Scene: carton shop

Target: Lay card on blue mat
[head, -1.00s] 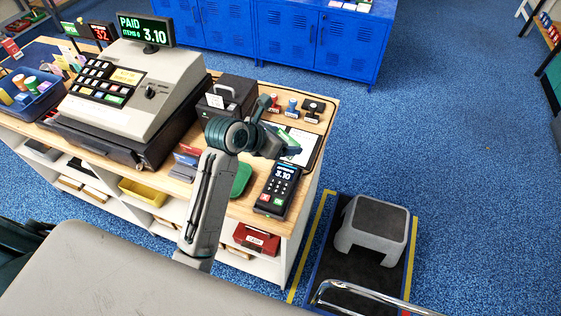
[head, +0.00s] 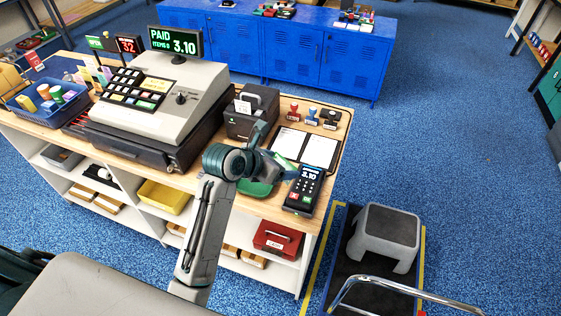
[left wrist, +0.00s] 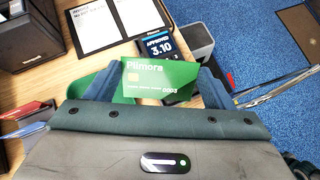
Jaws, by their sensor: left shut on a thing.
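A green card (left wrist: 158,82) printed "Plimora" and "0003" is held between the blue fingers of my left gripper (left wrist: 160,88). In the head view my left gripper (head: 288,170) is above the counter, beside the card terminal, and only a small green part of the card shows there. A flat dark blue patch (head: 62,66) lies at the far left of the counter behind a blue basket; I cannot tell for sure that it is the mat. My right gripper is not in view.
The card terminal (head: 304,190) reads 3.10. A green dish (head: 256,189) lies below the gripper. A black printer (head: 250,112), stamps and a clipboard (head: 320,150) stand behind. The cash register (head: 150,105) and blue basket (head: 48,110) fill the left. A grey step stool (head: 385,232) stands right.

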